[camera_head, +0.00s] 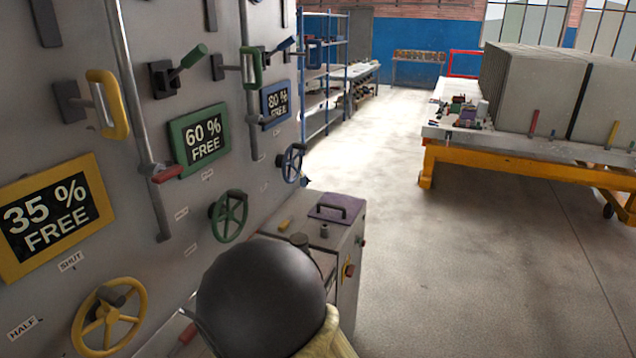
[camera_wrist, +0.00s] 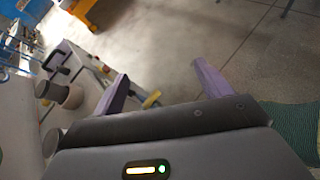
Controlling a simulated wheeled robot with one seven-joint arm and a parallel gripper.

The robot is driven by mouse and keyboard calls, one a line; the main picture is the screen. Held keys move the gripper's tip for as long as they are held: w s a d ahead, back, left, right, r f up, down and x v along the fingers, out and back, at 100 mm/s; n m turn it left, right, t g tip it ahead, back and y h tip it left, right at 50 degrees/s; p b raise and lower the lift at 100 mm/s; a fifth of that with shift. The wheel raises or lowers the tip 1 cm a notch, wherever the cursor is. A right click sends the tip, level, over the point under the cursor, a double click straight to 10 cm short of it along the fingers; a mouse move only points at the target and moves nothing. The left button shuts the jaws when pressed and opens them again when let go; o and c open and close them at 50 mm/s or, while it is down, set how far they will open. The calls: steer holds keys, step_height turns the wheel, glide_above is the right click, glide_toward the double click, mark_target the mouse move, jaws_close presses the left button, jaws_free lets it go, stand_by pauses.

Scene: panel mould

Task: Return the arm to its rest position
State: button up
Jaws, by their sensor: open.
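My gripper (camera_wrist: 160,87) shows in the wrist view with its two purple fingers spread apart. It is open, and nothing is between the fingers. Bare grey floor lies beyond them, and the grey cabinet with a dark handle is to the left. In the head view, a dark rounded part of my arm (camera_head: 262,298) fills the bottom middle, in front of the grey cabinet (camera_head: 345,262). My gripper does not show in the head view.
The grey wall panel (camera_head: 175,110) on the left carries yellow, green and blue handwheels, levers and "FREE" signs. The yellow handwheel (camera_head: 110,317) is close to my arm. A yellow-framed table (camera_head: 520,160) with large grey blocks stands at right. Open floor (camera_head: 450,270) lies between.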

steer(key=s+d+f+m+g+y+b, duration=0.2)
steer(key=d+m+y, duration=0.3)
steer(key=m, duration=0.6)
steer(key=s+d+f+m+g+y+b, duration=0.2)
steer(key=s+d+m+y+b, duration=0.2)
steer(key=d+m, duration=0.3)
steer(key=m+y, duration=0.1)
steer(key=m, duration=0.3)
steer(key=shift+s+d+f+g, duration=0.2)
steer(key=shift+s+d+g, duration=0.1)
steer(key=shift+s+d, duration=0.1)
